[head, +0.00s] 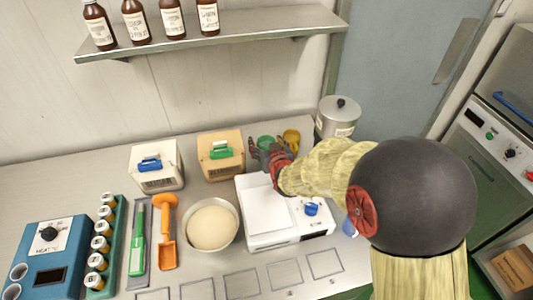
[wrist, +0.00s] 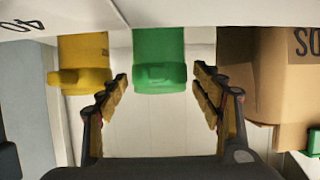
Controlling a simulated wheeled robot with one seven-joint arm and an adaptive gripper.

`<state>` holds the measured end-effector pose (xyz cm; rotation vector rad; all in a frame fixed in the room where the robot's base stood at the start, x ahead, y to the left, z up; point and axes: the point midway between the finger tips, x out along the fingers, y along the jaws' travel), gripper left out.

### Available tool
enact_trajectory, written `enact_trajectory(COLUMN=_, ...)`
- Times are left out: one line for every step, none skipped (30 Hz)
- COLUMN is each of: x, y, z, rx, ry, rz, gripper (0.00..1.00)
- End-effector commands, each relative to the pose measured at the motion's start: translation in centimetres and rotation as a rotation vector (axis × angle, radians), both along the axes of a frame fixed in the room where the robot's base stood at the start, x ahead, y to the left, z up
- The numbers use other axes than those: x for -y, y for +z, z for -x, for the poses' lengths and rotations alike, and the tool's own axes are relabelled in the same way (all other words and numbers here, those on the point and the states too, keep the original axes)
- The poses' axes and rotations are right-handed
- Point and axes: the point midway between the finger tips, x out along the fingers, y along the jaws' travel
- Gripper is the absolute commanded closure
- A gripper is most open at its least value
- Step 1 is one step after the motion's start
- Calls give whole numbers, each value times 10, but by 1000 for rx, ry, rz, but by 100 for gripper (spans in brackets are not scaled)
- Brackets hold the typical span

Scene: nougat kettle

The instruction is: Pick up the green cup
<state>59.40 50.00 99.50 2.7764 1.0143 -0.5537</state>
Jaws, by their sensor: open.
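The green cup (wrist: 160,52) is in the upper middle of the wrist view, with its handle toward my gripper. My gripper (wrist: 160,85) is open, with one finger on each side of the cup's handle end and clear gaps between. I cannot tell whether the fingers reach alongside the cup's body. In the head view the green cup (head: 265,142) stands at the back of the counter, partly hidden by my gripper (head: 262,153). A yellow cup (wrist: 86,60) is just left of the green cup in the wrist view; it also shows in the head view (head: 292,138).
A cardboard box (head: 222,168) with a green handle stands close beside the green cup. A lidded metal pot (head: 338,118) stands behind my arm. A white scale (head: 268,215) lies below my arm. A shelf (head: 200,42) with brown bottles hangs above the counter.

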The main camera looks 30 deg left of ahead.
Motion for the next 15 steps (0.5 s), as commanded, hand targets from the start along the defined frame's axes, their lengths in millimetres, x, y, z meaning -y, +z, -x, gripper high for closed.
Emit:
enact_trajectory(x=0, y=1, z=0, rx=0, ry=0, rz=0, gripper=34)
enact_trajectory(x=0, y=1, z=0, rx=0, ry=0, rz=0, gripper=34)
enact_trajectory(x=0, y=1, z=0, rx=0, ry=0, rz=0, gripper=35)
enact_trajectory(x=0, y=1, z=0, rx=0, ry=0, rz=0, gripper=36)
enact_trajectory(x=0, y=1, z=0, rx=0, ry=0, rz=0, gripper=38)
enact_trajectory(x=0, y=1, z=0, rx=0, ry=0, rz=0, gripper=40)
enact_trajectory(x=0, y=1, z=0, rx=0, ry=0, rz=0, gripper=42)
enact_trajectory(x=0, y=1, z=0, rx=0, ry=0, rz=0, gripper=44)
enact_trajectory(x=0, y=1, z=0, rx=0, ry=0, rz=0, gripper=46)
enact_trajectory(x=0, y=1, z=0, rx=0, ry=0, rz=0, gripper=48)
enact_trajectory(x=0, y=1, z=0, rx=1, ry=0, rz=-1, gripper=49)
enact_trajectory(x=0, y=1, z=0, rx=0, ry=0, rz=0, gripper=52)
enact_trajectory(x=0, y=1, z=0, rx=0, ry=0, rz=0, gripper=53)
enact_trajectory(x=0, y=1, z=0, rx=0, ry=0, rz=0, gripper=55)
enact_trajectory(x=0, y=1, z=0, rx=1, ry=0, rz=-1, gripper=57)
